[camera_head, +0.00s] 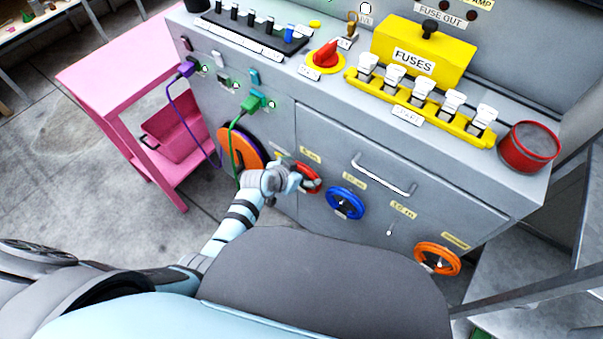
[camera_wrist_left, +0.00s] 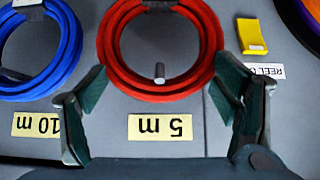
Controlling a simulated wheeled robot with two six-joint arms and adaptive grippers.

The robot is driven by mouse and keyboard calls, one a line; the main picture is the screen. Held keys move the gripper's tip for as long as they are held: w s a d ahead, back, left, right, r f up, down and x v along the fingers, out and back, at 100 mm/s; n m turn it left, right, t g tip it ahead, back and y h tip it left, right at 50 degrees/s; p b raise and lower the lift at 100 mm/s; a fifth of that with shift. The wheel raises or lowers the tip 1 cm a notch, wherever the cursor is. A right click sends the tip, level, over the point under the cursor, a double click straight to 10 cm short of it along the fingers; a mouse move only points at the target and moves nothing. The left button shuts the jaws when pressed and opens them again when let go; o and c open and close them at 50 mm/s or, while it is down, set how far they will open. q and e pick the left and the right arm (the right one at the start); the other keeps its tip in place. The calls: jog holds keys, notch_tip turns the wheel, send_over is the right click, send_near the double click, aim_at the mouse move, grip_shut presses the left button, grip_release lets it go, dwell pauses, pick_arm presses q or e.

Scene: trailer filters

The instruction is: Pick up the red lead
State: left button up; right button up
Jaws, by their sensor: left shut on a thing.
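The red lead (camera_head: 309,178) is a coiled ring on the front of the grey cabinet, above my left gripper's "5 m" label in the wrist picture. In the left wrist view the red lead (camera_wrist_left: 112,62) surrounds a short peg (camera_wrist_left: 159,73) and lies between the two fingers. My left gripper (camera_head: 297,183) is shut on the coil, with one finger at each outer side of it. The gripper partly hides the coil in the head view. My right gripper is not in view.
A blue coil (camera_head: 346,203) hangs close to the right, and an orange coil (camera_head: 437,258) further right. A green cable (camera_head: 234,150) and an orange reel (camera_head: 236,143) are just left. A silver handle (camera_head: 383,181) sticks out of the cabinet. A pink cart (camera_head: 110,62) stands left.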

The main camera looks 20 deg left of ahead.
pick_arm(q)
jog(key=shift+s+r, duration=0.1)
jog(key=shift+r, duration=0.25)
notch_tip(320, 180, up, 6)
jog(key=p, duration=0.4)
jog(key=shift+r, duration=0.1)
jog(key=s+a+p, duration=0.1)
jog(key=s+a, duration=0.1)
jog(key=s, duration=0.4)
jog(key=s+a, duration=0.3)
jog(key=s, duration=0.3)
jog(key=s+a+p, duration=0.1)
jog(key=s+a, duration=0.1)
jog(key=s, duration=0.4)
jog(key=shift+s+a+p, duration=0.15)
jog(key=shift+a+p, duration=0.05)
jog(key=shift+p, duration=0.1)
jog(key=shift+c, duration=0.8)
